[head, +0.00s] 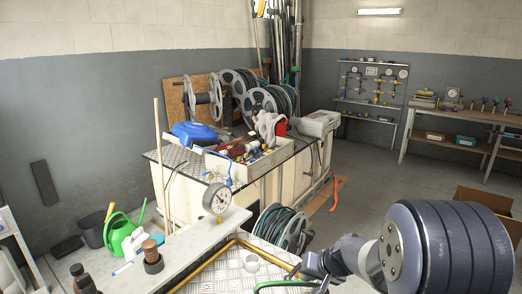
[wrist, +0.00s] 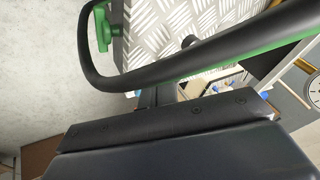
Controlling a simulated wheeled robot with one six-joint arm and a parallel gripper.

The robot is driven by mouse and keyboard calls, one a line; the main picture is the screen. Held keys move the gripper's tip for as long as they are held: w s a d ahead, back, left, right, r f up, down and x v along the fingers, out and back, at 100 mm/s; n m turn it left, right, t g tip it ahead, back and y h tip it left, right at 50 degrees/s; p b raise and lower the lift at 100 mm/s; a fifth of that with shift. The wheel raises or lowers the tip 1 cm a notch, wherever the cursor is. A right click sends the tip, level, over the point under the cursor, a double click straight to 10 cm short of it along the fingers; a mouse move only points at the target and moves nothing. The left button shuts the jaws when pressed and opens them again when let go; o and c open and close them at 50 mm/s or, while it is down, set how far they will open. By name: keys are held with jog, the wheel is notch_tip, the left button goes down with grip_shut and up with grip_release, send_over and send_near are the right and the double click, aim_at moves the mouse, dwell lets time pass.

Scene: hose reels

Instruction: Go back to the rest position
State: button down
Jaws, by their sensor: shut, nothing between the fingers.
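My arm shows large at the lower right of the head view, with a thick dark ribbed joint and a slimmer blue-grey link reaching left. The far end of the arm is small and partly cut off by the bottom edge there. In the wrist view my gripper (wrist: 165,125) shows as a dark bolted block across the lower half, shut and holding nothing. A black bar with a green edge (wrist: 205,52) curves across in front of it; I cannot tell whether they touch. A green curved piece (head: 285,284) shows beside the arm's end in the head view.
A bench with a pressure gauge (head: 217,199) stands in front, with a tread-plate top. Behind it a cabinet carries an open parts box (head: 249,160) and hose reels (head: 258,105). A coiled hose (head: 282,228) sits close to my arm. Open floor (head: 375,180) lies at centre right.

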jog(key=shift+w+d+r+n+g+y+p, duration=0.15)
jog(key=shift+d+n+g+y+p, duration=0.3)
jog(key=shift+n, duration=0.3)
jog(key=shift+w+d+f+n+g+y+p, duration=0.15)
jog(key=shift+d+n+g+p, duration=0.1)
jog(key=shift+d+n+p, duration=0.4)
jog(key=shift+a, duration=0.15)
jog(key=shift+r, duration=0.1)
